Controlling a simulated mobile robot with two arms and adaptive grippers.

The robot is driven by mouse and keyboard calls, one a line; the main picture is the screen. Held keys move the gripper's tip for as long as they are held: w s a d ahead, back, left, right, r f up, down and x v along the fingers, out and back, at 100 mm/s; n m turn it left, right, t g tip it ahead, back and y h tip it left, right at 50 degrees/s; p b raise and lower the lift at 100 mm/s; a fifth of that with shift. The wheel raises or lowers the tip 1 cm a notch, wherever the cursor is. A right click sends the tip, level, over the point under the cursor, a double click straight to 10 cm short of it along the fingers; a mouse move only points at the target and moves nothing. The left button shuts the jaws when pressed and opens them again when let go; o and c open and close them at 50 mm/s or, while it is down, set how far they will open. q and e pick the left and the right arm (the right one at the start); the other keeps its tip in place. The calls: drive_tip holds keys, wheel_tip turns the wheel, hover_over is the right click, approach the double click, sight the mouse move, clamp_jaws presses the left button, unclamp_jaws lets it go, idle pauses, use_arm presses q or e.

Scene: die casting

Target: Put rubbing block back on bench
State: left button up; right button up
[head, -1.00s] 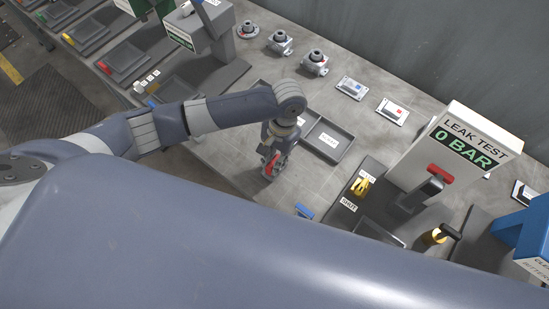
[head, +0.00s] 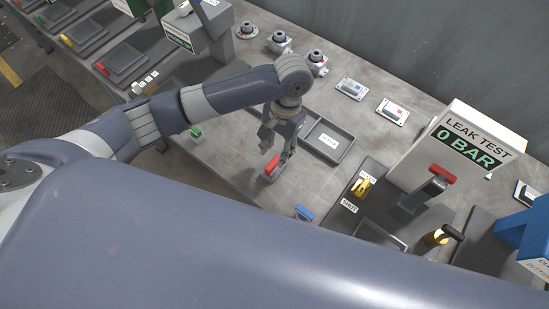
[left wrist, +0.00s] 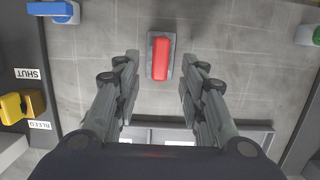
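The rubbing block, which I take to be the red-topped block with a grey base (head: 272,168), lies flat on the grey bench top (head: 232,165). My left gripper (head: 277,146) is just above it, open and empty. In the left wrist view the block (left wrist: 160,57) lies between and beyond the two spread fingers, with clear gaps on both sides. My right gripper is not in view.
A blue-topped block (head: 304,212) and a green one (head: 196,131) lie nearby on the bench. A shallow grey tray (head: 347,151) is behind the gripper. The leak test stand (head: 440,150) with its levers is at the right.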

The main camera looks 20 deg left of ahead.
use_arm(q)
drive_tip(key=v, duration=0.6)
drive_tip(key=shift+r+b, duration=0.15)
drive_tip(key=shift+b, duration=0.2)
